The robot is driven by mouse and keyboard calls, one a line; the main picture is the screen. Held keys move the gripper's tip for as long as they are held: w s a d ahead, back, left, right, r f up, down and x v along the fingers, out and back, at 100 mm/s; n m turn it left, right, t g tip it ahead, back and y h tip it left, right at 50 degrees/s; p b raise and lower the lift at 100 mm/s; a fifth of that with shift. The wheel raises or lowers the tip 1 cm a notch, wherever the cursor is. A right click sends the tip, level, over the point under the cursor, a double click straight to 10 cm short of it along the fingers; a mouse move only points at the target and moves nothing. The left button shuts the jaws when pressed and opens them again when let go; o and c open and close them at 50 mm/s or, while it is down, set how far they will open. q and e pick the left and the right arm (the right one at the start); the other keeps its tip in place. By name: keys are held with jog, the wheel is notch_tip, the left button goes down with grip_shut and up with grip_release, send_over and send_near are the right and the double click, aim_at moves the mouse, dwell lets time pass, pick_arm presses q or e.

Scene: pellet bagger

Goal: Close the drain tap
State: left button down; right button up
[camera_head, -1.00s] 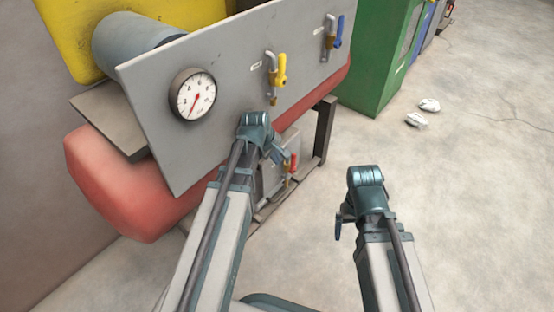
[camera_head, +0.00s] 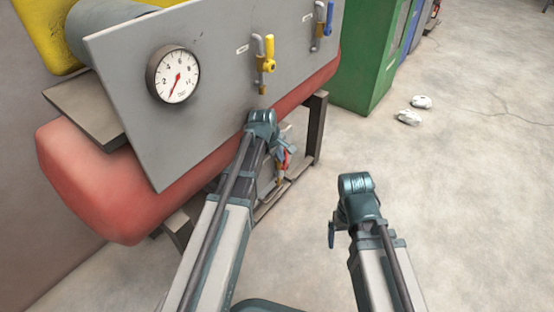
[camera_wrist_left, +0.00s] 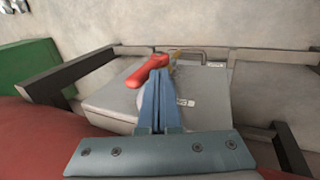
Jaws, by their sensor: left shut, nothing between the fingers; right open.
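The red-handled tap (camera_head: 284,158) is low under the red tank, partly hidden by my left arm in the head view. In the left wrist view its red handle (camera_wrist_left: 143,72) lies slanted, just left of my fingertips. Part of the brass body shows behind it. My left gripper (camera_head: 280,150) is shut and empty. Its fingers (camera_wrist_left: 158,78) are together, close beside the handle; I cannot tell whether they touch it. My right gripper (camera_head: 332,236) is open, away from the machine, over bare floor; its fingers are small in view.
A grey panel (camera_head: 215,80) carries a gauge (camera_head: 173,74), a yellow-handled tap (camera_head: 269,55) and a blue-handled tap (camera_head: 329,18). The red tank (camera_head: 85,185) and a dark frame leg (camera_head: 317,128) flank the low area.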

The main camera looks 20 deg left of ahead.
pick_arm(q)
jog(key=shift+w+d+r+g+p, duration=0.15)
jog(key=shift+w+g+p, duration=0.15)
jog(key=shift+g+p, duration=0.1)
jog(key=shift+w+d+r+g+y+p, duration=0.2)
jog(key=shift+w+g+y+p, duration=0.15)
jog(key=shift+w+g, duration=0.2)
jog(key=shift+w+d+r+g+y+p, duration=0.15)
jog(key=shift+w+g+y+p, duration=0.1)
jog(key=shift+w+g+p, duration=0.25)
jog(key=w+d+f+g+b, duration=0.1)
jog(key=w+d+f+b, duration=0.2)
jog(key=w+f+b, duration=0.2)
jog(key=w+b, duration=0.1)
jog(key=w, duration=0.2)
jog(key=shift+w+f, duration=0.15)
jog(key=shift+f, duration=0.2)
jog(key=shift+w+d, duration=0.15)
dwell(0.6)
